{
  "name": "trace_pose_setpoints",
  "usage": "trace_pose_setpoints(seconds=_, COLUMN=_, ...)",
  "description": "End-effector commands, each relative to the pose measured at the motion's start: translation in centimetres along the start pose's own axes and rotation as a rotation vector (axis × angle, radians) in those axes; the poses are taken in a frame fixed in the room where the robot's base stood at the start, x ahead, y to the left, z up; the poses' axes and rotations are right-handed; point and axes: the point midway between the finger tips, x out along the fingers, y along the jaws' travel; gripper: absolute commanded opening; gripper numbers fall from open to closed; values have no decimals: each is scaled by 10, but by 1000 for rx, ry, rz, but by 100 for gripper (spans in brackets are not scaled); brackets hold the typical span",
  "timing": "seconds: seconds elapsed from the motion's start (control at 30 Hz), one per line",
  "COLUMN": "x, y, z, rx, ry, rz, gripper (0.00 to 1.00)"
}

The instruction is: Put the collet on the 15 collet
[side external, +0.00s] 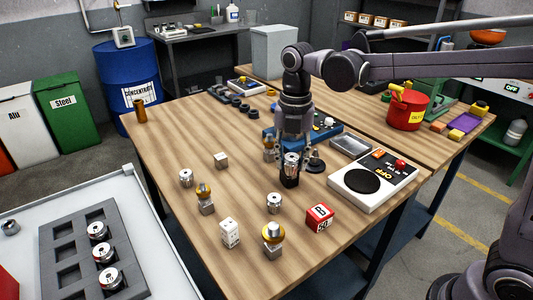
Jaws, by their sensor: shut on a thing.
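My gripper (291,148) points down over the middle of the wooden table (175,125). It is shut on a small silver collet (291,160), just above or against a dark piece (290,181); I cannot tell whether the two touch or are one part. Two other silver collets stand free on the table, one at the left (185,178) and one nearer the front (274,204). Any size marks on them are too small to read, so I cannot tell which is the 15 collet.
A scale-like device (362,183) and metal tray (351,146) lie right. A grey rack (85,228) holds banded parts. The table's left side is mostly clear.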

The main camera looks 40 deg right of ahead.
Motion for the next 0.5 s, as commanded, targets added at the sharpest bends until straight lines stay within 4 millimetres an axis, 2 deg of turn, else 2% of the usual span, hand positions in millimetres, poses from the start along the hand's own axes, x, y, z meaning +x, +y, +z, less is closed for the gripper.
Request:
trace_pose_setpoints(seconds=0.03, x=6, y=10, z=-5, rx=-5, ry=0, rz=0, gripper=0)
trace_pose_setpoints(seconds=0.2, x=20, y=30, z=-16, rx=-1, ry=0, rz=0, gripper=0)
trace_pose_setpoints(seconds=0.37, x=26, y=36, z=-20, rx=0, ry=0, rz=0, gripper=0)
trace_pose_setpoints(seconds=0.5, x=43, y=36, z=-20, rx=1, ry=0, rz=0, gripper=0)
